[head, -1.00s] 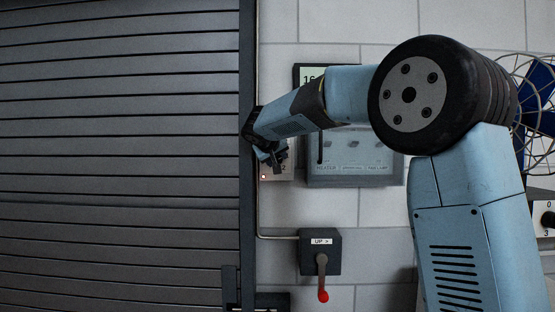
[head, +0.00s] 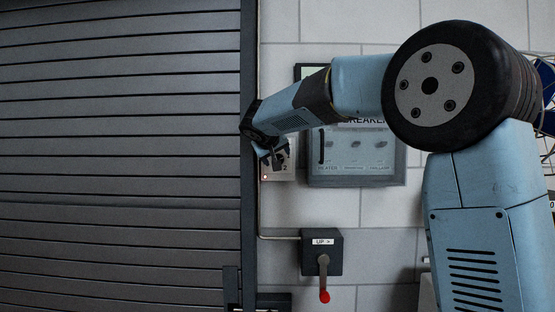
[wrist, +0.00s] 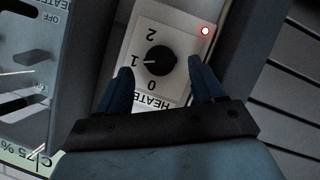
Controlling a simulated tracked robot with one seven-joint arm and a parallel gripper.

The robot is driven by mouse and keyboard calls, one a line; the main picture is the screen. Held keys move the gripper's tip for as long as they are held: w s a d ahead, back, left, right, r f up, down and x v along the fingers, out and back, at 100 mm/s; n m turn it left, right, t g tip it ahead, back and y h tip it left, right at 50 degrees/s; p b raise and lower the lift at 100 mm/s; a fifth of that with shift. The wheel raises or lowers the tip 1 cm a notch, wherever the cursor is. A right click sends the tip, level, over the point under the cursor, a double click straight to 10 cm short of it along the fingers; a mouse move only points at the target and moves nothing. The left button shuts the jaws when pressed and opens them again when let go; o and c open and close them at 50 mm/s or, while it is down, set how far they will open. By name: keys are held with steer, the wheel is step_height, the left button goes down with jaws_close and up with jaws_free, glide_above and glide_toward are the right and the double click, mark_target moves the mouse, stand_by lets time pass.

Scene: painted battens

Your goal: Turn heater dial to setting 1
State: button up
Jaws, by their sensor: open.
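The heater dial (wrist: 160,60) is a round black knob on a pale plate marked 0, 1 and 2. In the wrist view its white pointer mark faces the 1. My gripper (wrist: 160,70) is open, with one dark finger on each side of the knob's lower part. Gaps show between the fingers and the knob, and nothing is held. In the head view my gripper (head: 271,153) is in front of the heater plate (head: 281,173) and hides most of the dial.
To the right in the head view are the breaker box (head: 357,170) and a lever with a red knob (head: 324,296). A grey slatted shutter (head: 120,150) fills the left.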

steer(key=v, duration=1.1)
steer(key=s+d+f+m+g, duration=0.1)
steer(key=s+d+f+g, duration=0.1)
steer(key=s+d+f, duration=0.5)
steer(key=s+d+f+m+g, duration=0.1)
steer(key=s+d+f+g, duration=0.1)
steer(key=s+d+f, duration=0.5)
steer(key=s+d+f+g+y, duration=0.1)
steer(key=s+d+f, duration=0.2)
steer(key=s+f, duration=0.3)
steer(key=s+d+f+m+g+y, duration=0.1)
steer(key=s+d+f, duration=0.3)
steer(key=s, duration=1)
step_height(320, 180, down, 4)
steer(key=shift+s+r+g+y, duration=0.2)
steer(key=shift+s+g+y, duration=0.15)
steer(key=shift+g+y, duration=0.25)
